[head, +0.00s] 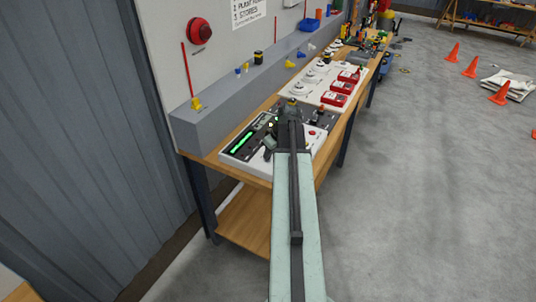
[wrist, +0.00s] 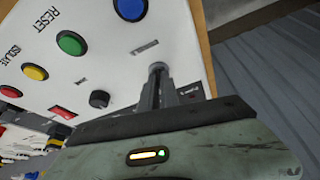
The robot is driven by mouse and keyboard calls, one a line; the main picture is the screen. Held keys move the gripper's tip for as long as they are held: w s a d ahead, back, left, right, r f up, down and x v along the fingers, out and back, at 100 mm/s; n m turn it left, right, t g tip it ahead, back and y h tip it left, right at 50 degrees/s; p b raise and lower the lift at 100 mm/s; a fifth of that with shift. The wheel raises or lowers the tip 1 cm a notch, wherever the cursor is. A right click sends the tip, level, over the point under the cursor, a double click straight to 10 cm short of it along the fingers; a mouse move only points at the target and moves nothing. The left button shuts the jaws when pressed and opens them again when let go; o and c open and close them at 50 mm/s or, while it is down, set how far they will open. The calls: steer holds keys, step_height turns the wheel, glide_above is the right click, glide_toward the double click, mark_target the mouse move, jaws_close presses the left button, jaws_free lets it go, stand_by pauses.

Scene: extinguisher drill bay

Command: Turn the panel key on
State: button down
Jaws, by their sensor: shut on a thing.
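The control panel (head: 237,164) is a white-edged box with a dark face and a lit green strip, on the near end of the wooden bench. In the wrist view its white face (wrist: 125,65) fills the upper left. My gripper (head: 271,134) reaches over the panel from the front. In the wrist view my gripper (wrist: 159,88) is shut at the panel face on the key, a small grey metal piece (wrist: 157,68) whose rounded end shows just beyond the fingers. Most of the key is hidden by the fingers, so its turn angle cannot be told.
Beside the key are a black knob (wrist: 99,99) and blue (wrist: 130,8), green (wrist: 71,43) and yellow (wrist: 35,72) buttons. Red boxes (head: 335,93) stand farther along the bench. A grey ledge (head: 225,110) runs behind.

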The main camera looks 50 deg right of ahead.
steer(key=m, duration=0.1)
steer(key=m+h, duration=0.1)
steer(key=m, duration=0.1)
steer(key=m+h, duration=0.1)
steer(key=m, duration=0.1)
steer(key=shift+a, duration=0.25)
steer(key=shift+w+m+g+h, duration=0.1)
steer(key=shift+m+g+h, duration=0.55)
steer(key=shift+m, duration=1.35)
steer(key=c, duration=1.6)
jaws_free()
steer(key=shift+r, duration=0.1)
steer(key=p+v, duration=0.7)
steer(key=shift+r, duration=0.25)
